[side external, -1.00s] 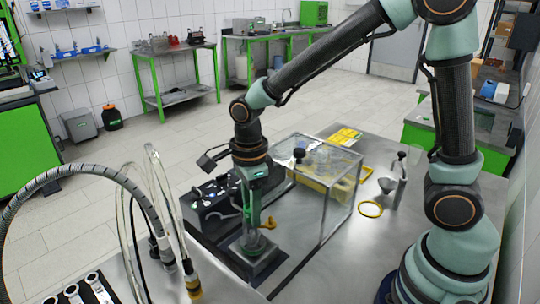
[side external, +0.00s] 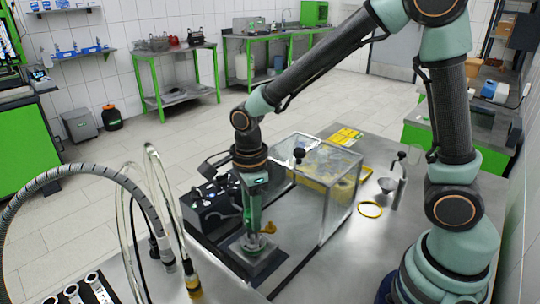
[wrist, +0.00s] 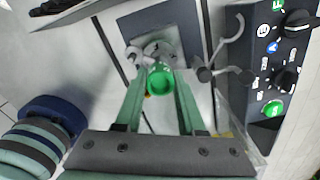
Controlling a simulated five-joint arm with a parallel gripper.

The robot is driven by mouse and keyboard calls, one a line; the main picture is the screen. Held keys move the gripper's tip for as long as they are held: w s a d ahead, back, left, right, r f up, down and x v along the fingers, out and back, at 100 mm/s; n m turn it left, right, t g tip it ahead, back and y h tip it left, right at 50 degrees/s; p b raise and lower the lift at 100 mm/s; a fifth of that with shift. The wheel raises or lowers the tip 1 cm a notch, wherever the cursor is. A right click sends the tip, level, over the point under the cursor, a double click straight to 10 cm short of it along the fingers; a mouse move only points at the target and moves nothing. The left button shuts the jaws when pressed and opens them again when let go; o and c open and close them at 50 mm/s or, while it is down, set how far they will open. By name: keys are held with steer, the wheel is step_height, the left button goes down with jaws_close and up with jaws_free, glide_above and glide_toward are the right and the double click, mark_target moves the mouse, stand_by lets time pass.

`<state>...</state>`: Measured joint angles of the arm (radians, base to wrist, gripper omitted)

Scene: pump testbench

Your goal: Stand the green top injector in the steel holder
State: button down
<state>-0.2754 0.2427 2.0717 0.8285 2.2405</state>
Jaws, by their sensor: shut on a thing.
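The green top injector (wrist: 160,80) is between my gripper's two fingers in the wrist view, its round green end facing the camera. My gripper (side external: 252,228) is shut on it and points straight down in the side view. The steel holder (side external: 256,246) is on a dark square base directly below the fingers; it also shows in the wrist view (wrist: 158,47), partly behind the injector. The injector looks roughly upright. Its lower end is hidden, so I cannot tell whether it is inside the holder. A small brass-coloured part (side external: 268,228) shows beside the fingers.
A black control box (side external: 212,203) with knobs stands close on the left; its buttons show in the wrist view (wrist: 275,85). A clear-walled box (side external: 335,195) stands close on the right. Hoses (side external: 165,210) rise at the front left.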

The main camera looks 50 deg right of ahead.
steer(key=shift+f, duration=0.35)
stand_by(0.4)
steer(key=shift+c, duration=2.1)
jaws_free()
steer(key=shift+r, duration=3.5)
